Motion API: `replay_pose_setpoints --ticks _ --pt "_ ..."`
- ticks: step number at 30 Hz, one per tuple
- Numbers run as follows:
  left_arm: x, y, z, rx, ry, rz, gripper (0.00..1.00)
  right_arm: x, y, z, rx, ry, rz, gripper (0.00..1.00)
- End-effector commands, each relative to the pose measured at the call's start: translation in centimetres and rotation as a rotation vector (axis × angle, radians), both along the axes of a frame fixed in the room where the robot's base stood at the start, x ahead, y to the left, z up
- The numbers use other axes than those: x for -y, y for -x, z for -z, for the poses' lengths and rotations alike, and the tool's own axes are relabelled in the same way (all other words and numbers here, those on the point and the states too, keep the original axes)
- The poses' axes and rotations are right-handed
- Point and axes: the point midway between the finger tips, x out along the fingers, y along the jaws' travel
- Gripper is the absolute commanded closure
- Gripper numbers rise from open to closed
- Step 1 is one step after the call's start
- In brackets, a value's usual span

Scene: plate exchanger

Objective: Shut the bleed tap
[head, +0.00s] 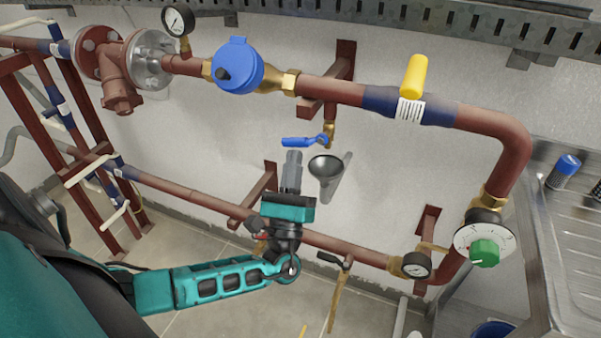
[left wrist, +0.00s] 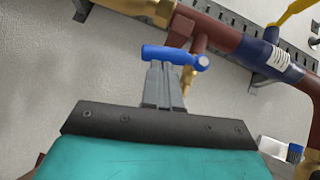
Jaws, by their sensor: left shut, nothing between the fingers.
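The bleed tap has a blue lever (head: 301,141) and a small brass body (head: 329,130) under a short branch of the upper pipe. The lever points left, roughly level. A grey funnel (head: 325,167) sits just below the tap. My left gripper (head: 293,156) is shut and empty, pointing up, with its tips just below the lever's free end. In the left wrist view, the blue lever (left wrist: 172,54) lies across the tips of the shut fingers (left wrist: 162,72); I cannot tell whether they touch. My right gripper is not in view.
The upper red pipe carries a blue round meter (head: 238,66), a pressure gauge (head: 178,20) and a yellow handle (head: 414,75). The lower pipe (head: 200,199) runs behind my left wrist. A green knob (head: 484,252) and a metal sink (head: 575,240) are at right.

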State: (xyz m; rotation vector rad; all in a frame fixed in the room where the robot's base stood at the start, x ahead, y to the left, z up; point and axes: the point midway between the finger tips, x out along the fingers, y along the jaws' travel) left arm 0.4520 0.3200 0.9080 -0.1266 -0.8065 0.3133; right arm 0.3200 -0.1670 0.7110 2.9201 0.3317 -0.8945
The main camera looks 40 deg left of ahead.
Motion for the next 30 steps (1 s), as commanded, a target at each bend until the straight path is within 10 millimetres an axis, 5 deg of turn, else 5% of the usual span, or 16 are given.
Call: replay_pose_setpoints --ticks 12,30 --pt "-1.1 0.1 -1.3 -0.049 -0.217 -0.001 1.0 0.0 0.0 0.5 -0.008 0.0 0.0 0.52" --pt "-1.3 0.1 -1.5 -0.059 -0.254 -0.001 1.0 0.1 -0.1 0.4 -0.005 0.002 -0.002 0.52"
